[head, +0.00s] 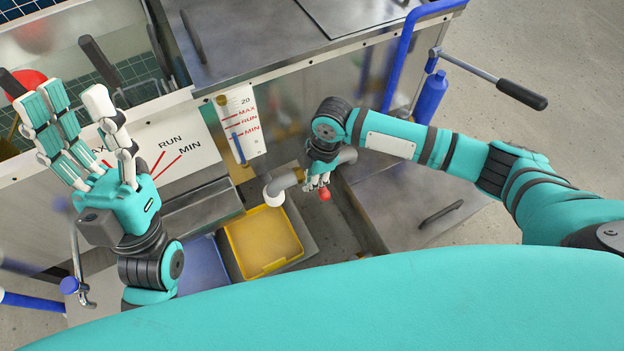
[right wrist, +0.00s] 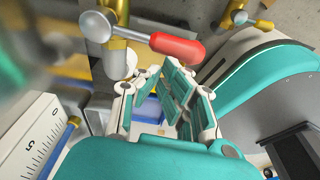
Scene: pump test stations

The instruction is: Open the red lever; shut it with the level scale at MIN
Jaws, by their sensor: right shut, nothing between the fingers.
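The red lever (right wrist: 165,47) sits on a brass valve with a round grey hub in the right wrist view. In the head view only its red end (head: 325,195) shows, just below my right gripper (head: 318,182). My right gripper is shut and empty, with its fingers (right wrist: 168,95) close to the lever; I cannot tell whether they touch it. The level scale (head: 243,108) is a white plate marked MAX, RUN and MIN; the top of its blue column is about at the MIN mark. My left gripper (head: 75,105) is open and empty at the left.
A grey pipe with a white outlet (head: 275,198) opens above a yellow bin (head: 233,250). A blue bin (head: 205,268) stands beside it. A blue tube frame (head: 398,70) and a black-handled bar (head: 520,94) stand to the right. A second brass fitting (right wrist: 262,26) is near the lever.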

